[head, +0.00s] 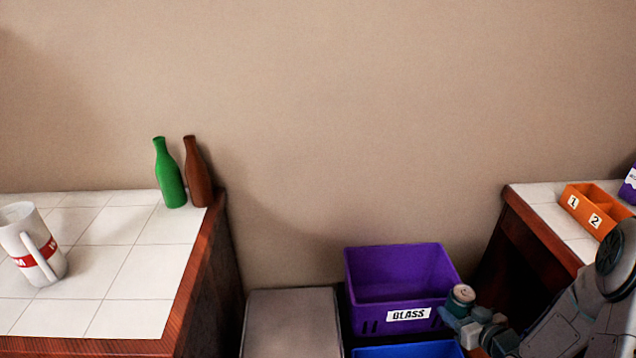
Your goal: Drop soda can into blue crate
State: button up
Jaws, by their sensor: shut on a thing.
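The soda can (460,297), with a pale top and dark green side, is in my gripper (463,314) at the lower right. My gripper is shut on the can. In this view it is beside the right front corner of a purple crate and just above and right of the blue crate (405,350). Only the blue crate's back rim shows at the bottom edge; its inside is cut off. I cannot tell how high the can is above the crates.
The purple crate (365,318), labelled GLASS, stands behind the blue crate. A grey-topped box (292,325) is to its left. The left tiled counter holds a mug (32,245) and green (168,175) and brown (197,175) bottles. An orange tray (582,200) sits on the right counter.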

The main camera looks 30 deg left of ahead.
jog(key=s+f+n+g+y+b, duration=0.1)
jog(key=s+f+n+g+b, duration=0.2)
jog(key=f+b, duration=0.7)
jog(key=s+a+f+n+g+y+b, duration=0.1)
jog(key=s+f+n+g+b, duration=0.3)
jog(key=f+b, duration=0.6)
jog(key=shift+s+f+g+y, duration=0.2)
jog(key=shift+f+g+y, duration=0.2)
jog(key=shift+f+y, duration=0.45)
jog(key=shift+a, duration=0.1)
jog(key=o, duration=1.1)
jog(key=p+v, duration=0.4)
jog(key=v, duration=1)
jog(key=shift+a+r, duration=0.15)
